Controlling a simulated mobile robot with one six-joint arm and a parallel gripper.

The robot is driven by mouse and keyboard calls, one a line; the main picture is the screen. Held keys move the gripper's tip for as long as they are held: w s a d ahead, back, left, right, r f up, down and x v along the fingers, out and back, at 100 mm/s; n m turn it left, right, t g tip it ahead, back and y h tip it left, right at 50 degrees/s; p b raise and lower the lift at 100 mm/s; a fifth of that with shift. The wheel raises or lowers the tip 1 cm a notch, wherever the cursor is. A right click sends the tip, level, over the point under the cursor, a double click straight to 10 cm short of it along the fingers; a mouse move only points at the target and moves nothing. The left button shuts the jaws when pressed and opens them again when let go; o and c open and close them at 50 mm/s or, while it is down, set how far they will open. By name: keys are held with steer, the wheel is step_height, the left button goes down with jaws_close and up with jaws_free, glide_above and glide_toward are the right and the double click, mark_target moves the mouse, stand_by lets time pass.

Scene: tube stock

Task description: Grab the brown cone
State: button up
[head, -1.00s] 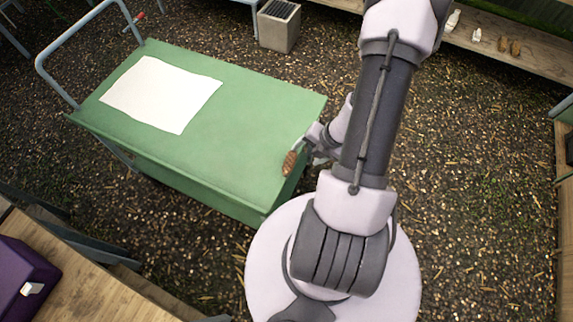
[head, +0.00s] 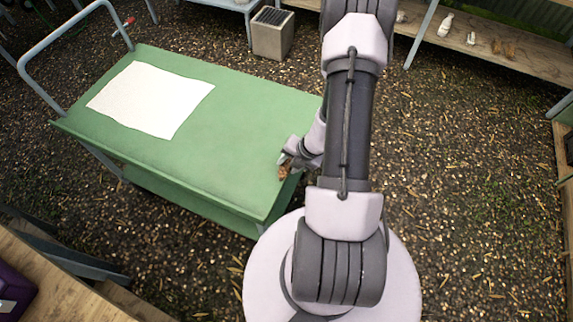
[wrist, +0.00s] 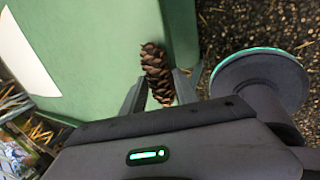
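The brown cone (head: 283,173) rests near the right end of the green cart top (head: 225,130), close to its edge. In the wrist view the cone (wrist: 155,66) lies lengthwise ahead of my gripper, its near end between the two fingers. My gripper (wrist: 160,78) is open, with one finger on each side of the cone; small gaps seem to show beside it. In the head view my gripper (head: 287,161) is right at the cone and partly covers it.
A white sheet (head: 150,98) lies on the left part of the cart. A grey planter box (head: 272,34) stands on the ground behind. A wooden shelf (head: 480,45) with small items is at the back right. Gravelly ground surrounds the cart.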

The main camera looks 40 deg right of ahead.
jaws_close()
steer(key=shift+r, duration=0.1)
